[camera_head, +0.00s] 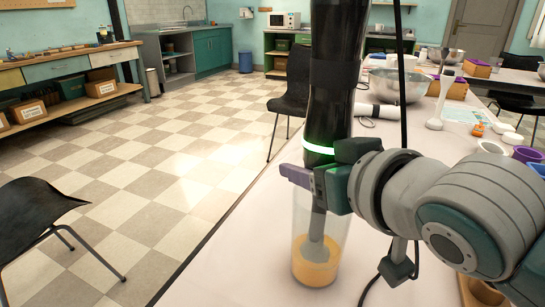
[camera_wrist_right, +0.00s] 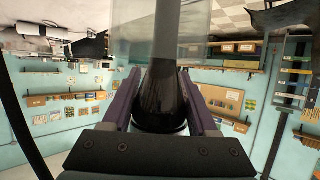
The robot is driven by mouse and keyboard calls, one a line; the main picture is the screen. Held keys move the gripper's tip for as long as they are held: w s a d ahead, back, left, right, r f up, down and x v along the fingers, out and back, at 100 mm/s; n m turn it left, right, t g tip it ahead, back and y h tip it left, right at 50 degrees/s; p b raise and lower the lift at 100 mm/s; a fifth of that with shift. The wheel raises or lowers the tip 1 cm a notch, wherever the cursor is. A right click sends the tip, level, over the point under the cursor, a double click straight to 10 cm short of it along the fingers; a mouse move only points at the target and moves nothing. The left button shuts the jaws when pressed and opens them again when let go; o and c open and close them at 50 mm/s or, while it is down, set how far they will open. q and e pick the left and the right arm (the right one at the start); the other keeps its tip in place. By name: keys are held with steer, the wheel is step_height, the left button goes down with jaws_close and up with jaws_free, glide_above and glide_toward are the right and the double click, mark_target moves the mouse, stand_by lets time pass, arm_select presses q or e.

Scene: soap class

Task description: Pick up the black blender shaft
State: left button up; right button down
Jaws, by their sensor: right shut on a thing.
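The black blender shaft (camera_head: 333,80) stands upright at the centre of the head view, with a glowing green ring low on its body. Its narrower grey lower end reaches into a clear beaker (camera_head: 340,238) with orange liquid (camera_head: 315,268) at the bottom. My right gripper (camera_head: 318,180) is shut on the shaft just below the green ring, above the beaker. In the right wrist view the black shaft (camera_wrist_right: 160,95) sits between the two purple fingers. Whether the tip touches the beaker's bottom is hidden by the liquid. My left gripper is not in view.
The white table (camera_head: 235,265) is bare left of the beaker. A black cable (camera_head: 400,75) hangs beside the shaft. Black chairs (camera_head: 292,90) stand on the floor.

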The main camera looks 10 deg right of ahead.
step_height(320, 180, up, 18)
steer(key=p, duration=0.5)
steer(key=shift+r+p, duration=0.25)
steer(key=shift+p, duration=0.1)
step_height(320, 180, up, 3)
steer(key=p, duration=0.3)
steer(key=shift+f, duration=0.1)
stand_by(0.9)
